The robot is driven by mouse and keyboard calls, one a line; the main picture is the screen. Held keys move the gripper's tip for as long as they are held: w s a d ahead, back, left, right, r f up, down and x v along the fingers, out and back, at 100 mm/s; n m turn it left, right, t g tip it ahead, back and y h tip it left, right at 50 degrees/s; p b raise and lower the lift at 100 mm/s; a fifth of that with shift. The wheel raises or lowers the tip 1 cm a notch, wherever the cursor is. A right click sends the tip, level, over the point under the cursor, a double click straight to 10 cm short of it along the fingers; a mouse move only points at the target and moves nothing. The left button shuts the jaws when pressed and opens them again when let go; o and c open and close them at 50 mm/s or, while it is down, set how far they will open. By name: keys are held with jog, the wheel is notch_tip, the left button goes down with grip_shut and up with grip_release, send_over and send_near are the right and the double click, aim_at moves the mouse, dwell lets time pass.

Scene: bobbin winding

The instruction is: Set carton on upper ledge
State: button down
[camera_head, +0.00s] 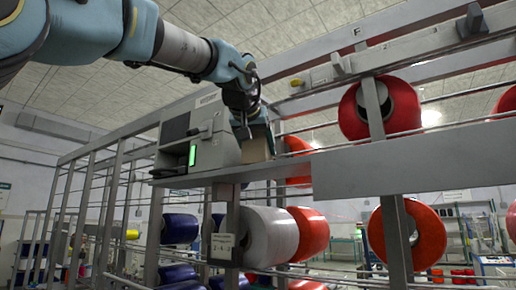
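A small tan carton (260,142) is upright at the upper ledge (330,181), just right of a grey control box. Its lower end meets the line of the ledge, but I cannot tell whether it rests there. My gripper (244,126) points down from above, at the carton's upper left side. One dark finger overlaps the carton's left edge.
The grey control box (190,143) with a green light stands close on the left. Red spools (380,108) and a white spool (268,236) hang on the metal rack around the ledge. Thin horizontal rods run behind the carton. An upper rail (400,62) crosses at top right.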

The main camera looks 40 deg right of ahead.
aim_at(254, 133)
grip_release()
jog(key=b+v, duration=0.3)
jog(key=v, duration=0.8)
